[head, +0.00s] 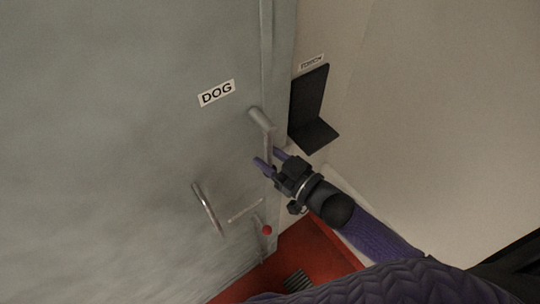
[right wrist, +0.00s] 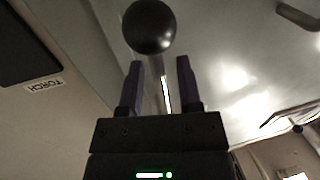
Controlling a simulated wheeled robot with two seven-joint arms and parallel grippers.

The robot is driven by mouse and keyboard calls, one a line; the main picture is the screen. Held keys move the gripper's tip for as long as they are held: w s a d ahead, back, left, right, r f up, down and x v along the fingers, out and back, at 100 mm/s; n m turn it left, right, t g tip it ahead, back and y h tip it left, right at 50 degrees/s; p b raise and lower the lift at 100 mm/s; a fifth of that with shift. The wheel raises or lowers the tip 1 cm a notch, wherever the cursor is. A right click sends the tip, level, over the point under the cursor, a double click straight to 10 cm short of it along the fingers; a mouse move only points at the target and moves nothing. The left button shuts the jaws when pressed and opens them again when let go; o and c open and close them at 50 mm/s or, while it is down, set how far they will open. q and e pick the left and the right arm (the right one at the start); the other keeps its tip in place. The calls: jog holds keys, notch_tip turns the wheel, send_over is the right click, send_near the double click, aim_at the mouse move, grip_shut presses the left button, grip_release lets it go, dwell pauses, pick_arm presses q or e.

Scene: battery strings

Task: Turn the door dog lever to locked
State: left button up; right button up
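The door dog lever (head: 262,121) is a grey round hub with a thin arm hanging down, near the door's right edge, below the "DOG" label (head: 216,93). My right gripper (head: 268,159) is at the lower end of this arm, its two purple fingers apart. In the right wrist view the fingers (right wrist: 160,78) are open, with the thin lever arm between them in the picture and a dark round end (right wrist: 149,26) beyond. I cannot tell whether either finger touches the lever. My left gripper is not in view.
The grey door (head: 130,150) also carries a slanted bar handle (head: 208,208) and a small red knob (head: 266,230) lower down. A black torch bracket (head: 309,105) is on the wall to the right of the lever, close to my right gripper. The floor (head: 310,255) is red.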

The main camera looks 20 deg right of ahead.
grip_shut()
dwell(1.2)
